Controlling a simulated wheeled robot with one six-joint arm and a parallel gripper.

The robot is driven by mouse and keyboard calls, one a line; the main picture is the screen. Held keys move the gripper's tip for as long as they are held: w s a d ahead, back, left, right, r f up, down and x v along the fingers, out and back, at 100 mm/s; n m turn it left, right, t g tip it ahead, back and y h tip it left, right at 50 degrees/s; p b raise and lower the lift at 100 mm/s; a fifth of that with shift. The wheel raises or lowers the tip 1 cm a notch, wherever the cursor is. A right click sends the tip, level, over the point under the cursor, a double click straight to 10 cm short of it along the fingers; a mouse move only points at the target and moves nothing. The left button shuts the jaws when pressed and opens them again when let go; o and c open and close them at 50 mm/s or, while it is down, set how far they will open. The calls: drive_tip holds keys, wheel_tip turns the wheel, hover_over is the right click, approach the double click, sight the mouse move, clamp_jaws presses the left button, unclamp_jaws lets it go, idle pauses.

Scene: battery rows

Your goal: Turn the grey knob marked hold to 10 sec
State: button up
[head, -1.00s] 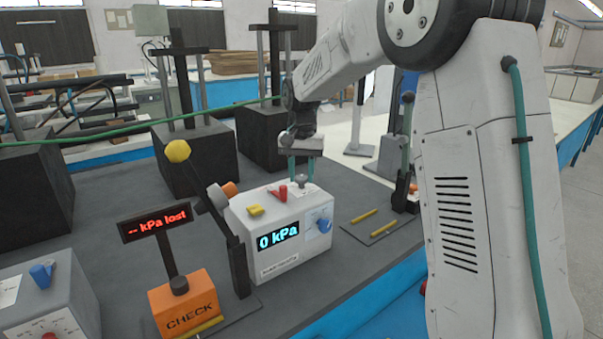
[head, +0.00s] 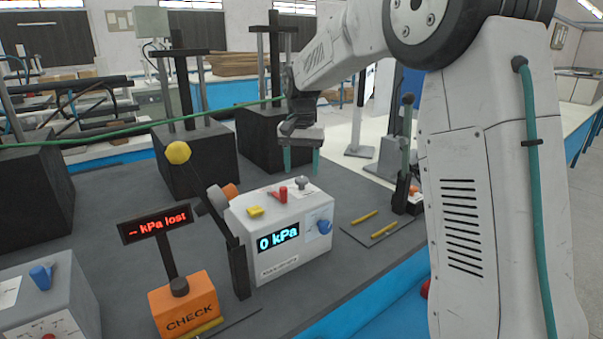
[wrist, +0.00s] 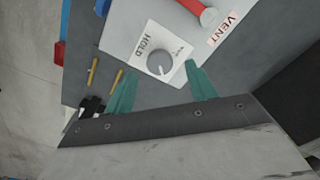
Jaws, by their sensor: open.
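The grey knob (wrist: 160,62) marked HOLD sits on a white dial plate on top of the white box (head: 290,257). In the head view the knob (head: 302,183) stands at the box's back right corner. A white pointer line shows on its face in the wrist view, but the small scale marks are too blurred to read. My gripper (head: 301,172) is open, with its two teal fingers pointing down above and behind the knob. In the wrist view the fingers (wrist: 160,85) are spread on either side, with the knob just beyond their tips. Nothing is between them.
The box top also carries a red VENT lever (wrist: 195,10) and a yellow button (head: 255,211). A yellow-ended lever (head: 178,152) and an orange CHECK box (head: 185,306) stand left.

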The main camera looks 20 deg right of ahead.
sight(301, 178)
wheel_tip(301, 178, up, 5)
drive_tip(key=shift+f, duration=0.1)
idle(0.6)
drive_tip(key=s+f+n, duration=0.1)
drive_tip(key=s+f, duration=0.1)
drive_tip(key=shift+s+a+f+n+g, duration=0.1)
drive_tip(key=shift+s+f+n+g, duration=0.2)
drive_tip(key=shift+f, duration=0.05)
drive_tip(key=s+a+f+n+t, duration=0.1)
drive_tip(key=s+a+n, duration=0.1)
drive_tip(key=s, duration=1.6)
drive_tip(key=s+a+f+n+t, duration=0.1)
drive_tip(key=s+a+n, duration=0.1)
drive_tip(key=s, duration=1.7)
drive_tip(key=shift+n, duration=0.6)
